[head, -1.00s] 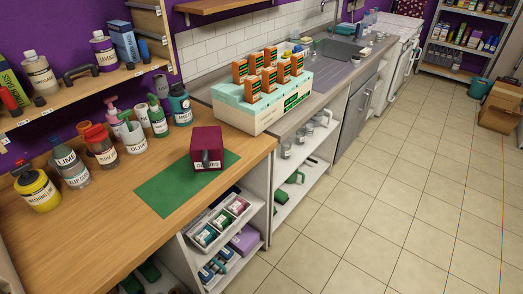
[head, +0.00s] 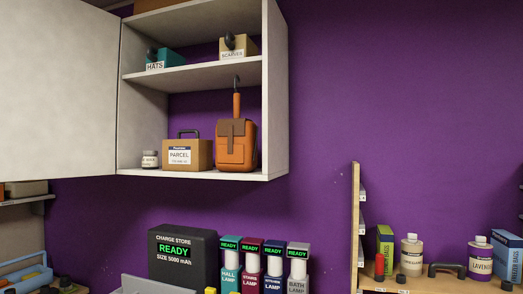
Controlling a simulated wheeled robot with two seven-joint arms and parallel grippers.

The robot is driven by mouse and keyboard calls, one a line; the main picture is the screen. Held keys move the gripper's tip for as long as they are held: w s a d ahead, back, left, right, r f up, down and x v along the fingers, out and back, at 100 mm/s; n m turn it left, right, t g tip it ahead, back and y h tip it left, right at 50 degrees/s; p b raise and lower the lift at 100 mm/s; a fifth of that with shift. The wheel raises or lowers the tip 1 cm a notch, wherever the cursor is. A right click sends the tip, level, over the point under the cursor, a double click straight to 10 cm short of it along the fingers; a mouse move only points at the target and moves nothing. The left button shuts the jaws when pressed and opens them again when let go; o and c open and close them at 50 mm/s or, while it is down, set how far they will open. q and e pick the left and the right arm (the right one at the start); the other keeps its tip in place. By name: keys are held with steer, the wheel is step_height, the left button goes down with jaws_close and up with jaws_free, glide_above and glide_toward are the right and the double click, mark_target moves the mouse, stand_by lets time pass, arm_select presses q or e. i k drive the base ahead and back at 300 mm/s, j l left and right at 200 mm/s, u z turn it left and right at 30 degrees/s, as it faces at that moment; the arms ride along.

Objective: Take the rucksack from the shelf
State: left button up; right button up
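The orange rucksack (head: 236,148) with a brown flap stands upright on the lower shelf (head: 210,173) of an open white wall cabinet. It is at the right end of that shelf, close to the cabinet's right side wall. Neither of my grippers is in view.
A cardboard parcel box (head: 187,153) and a small jar (head: 150,160) stand left of the rucksack. The white cabinet door (head: 60,95) is at the left. Below are a dark charge store (head: 183,258) and several lamps (head: 265,268).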

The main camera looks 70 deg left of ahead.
mark_target(236, 138)
steer(key=u, duration=2.35)
